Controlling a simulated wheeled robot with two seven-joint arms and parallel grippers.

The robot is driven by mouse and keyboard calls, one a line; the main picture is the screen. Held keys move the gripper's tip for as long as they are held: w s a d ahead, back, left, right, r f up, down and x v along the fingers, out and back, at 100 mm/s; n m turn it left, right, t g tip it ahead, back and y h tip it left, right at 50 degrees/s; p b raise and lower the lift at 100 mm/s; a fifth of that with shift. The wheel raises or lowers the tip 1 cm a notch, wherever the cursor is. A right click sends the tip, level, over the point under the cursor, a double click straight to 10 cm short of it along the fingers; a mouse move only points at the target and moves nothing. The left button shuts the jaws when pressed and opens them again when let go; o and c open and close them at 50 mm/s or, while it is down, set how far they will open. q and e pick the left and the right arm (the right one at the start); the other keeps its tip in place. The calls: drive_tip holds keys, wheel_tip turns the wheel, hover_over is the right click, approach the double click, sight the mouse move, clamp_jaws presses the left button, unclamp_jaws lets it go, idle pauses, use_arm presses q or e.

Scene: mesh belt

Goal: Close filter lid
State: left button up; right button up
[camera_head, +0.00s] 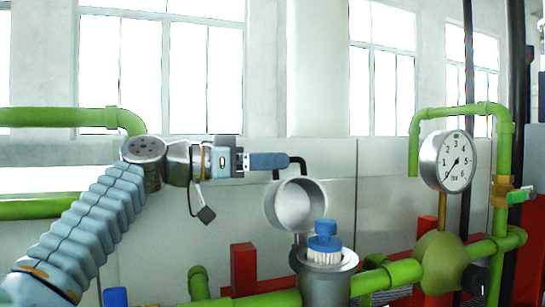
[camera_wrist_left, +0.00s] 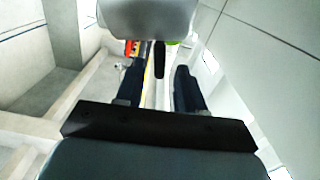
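The filter lid (camera_head: 297,207) is a round grey cap that stands raised, its hollow side facing the head camera. A black bent handle (camera_head: 299,163) rises from its top. The lid also shows at the top of the left wrist view (camera_wrist_left: 148,18), with the handle (camera_wrist_left: 160,60) below it. The grey filter housing (camera_head: 325,284) stands open below the lid, with a blue and white filter (camera_head: 323,247) in it. My left gripper (camera_head: 284,161) is at the handle. In the wrist view its fingers (camera_wrist_left: 159,75) are apart, with the handle between their tips. My right gripper is out of view.
Green pipes (camera_head: 390,277) run along the bottom and up the right side. A pressure gauge (camera_head: 455,161) stands to the right of the lid. Red supports (camera_head: 244,268) stand low behind the pipes. The space above the lid is clear.

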use_arm(q)
drive_tip(key=shift+w+d, duration=0.15)
drive_tip(key=shift+d, duration=0.25)
drive_tip(key=shift+c, duration=0.5)
clamp_jaws()
drive_tip(key=shift+s+d+r+m+b, duration=0.15)
drive_tip(key=shift+s+r+m+b, duration=0.05)
drive_tip(key=shift+s+m, duration=0.25)
drive_tip(key=shift+s+d+r+m+b, duration=0.2)
drive_tip(key=shift+s+m, duration=0.15)
drive_tip(key=shift+s, duration=0.2)
drive_tip(key=s+d+r+m+b, duration=0.1)
drive_tip(key=s+d+m+b, duration=0.1)
drive_tip(key=s+m, duration=0.3)
drive_tip(key=shift+s+b, duration=0.5)
drive_tip(key=shift+s, duration=0.1)
